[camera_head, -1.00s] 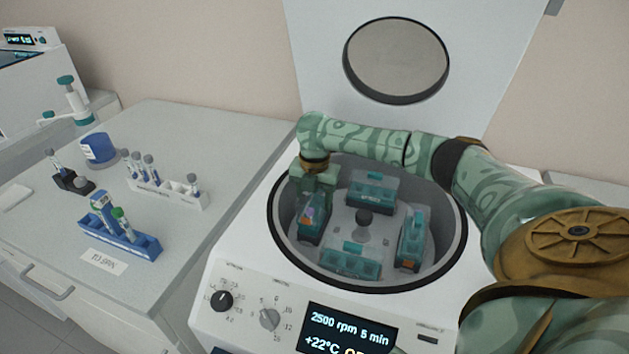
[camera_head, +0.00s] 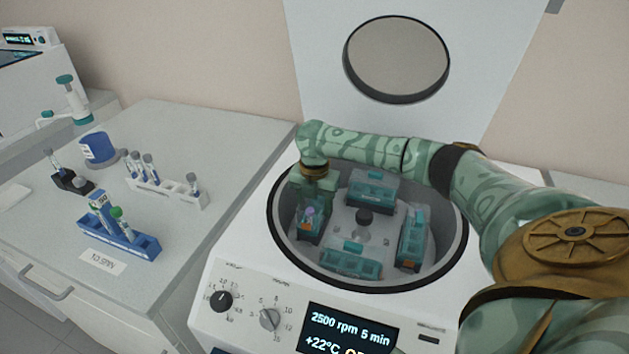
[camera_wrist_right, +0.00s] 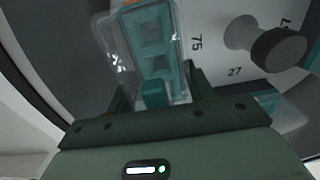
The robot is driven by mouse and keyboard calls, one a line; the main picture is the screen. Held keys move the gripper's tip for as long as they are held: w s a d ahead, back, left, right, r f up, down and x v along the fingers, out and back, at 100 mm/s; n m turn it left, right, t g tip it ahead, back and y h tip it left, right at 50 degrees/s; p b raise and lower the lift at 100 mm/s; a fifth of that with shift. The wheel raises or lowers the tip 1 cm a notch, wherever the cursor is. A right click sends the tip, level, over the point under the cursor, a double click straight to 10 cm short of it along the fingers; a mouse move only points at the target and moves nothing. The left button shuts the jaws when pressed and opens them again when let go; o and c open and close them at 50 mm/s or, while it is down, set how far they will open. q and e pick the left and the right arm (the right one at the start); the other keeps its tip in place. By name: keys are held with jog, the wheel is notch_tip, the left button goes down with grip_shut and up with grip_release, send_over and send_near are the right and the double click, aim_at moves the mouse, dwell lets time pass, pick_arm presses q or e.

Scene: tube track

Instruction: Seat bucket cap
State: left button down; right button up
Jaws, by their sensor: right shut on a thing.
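The clear bucket cap (camera_wrist_right: 113,50) with its teal knob (camera_wrist_right: 153,93) is between the fingers of my right gripper (camera_wrist_right: 155,95). My right gripper (camera_head: 316,200) is shut on the cap and points down at the left bucket (camera_head: 310,233) in the centrifuge rotor. In the right wrist view the cap lies over the teal bucket (camera_wrist_right: 157,42) and looks a little offset to the left of it. I cannot tell whether the cap is fully down on the rim. The gripper hides part of the bucket in the head view. My left gripper is not in view.
The centrifuge bowl (camera_head: 278,215) is open, its lid (camera_head: 450,40) raised behind. Other teal buckets stand at the back (camera_head: 372,187), right (camera_head: 413,240) and front (camera_head: 350,262) around the hub (camera_head: 364,217). A blue rack (camera_head: 130,242) and white rack (camera_head: 165,195) stand on the left bench.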

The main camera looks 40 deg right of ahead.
jog(key=shift+f, duration=0.2)
jog(key=shift+f, duration=0.25)
jog(key=o, duration=1.1)
jog(key=shift+c, duration=0.2)
notch_tip(320, 180, up, 16)
jog(key=p, duration=0.7)
jog(key=shift+r, duration=0.2)
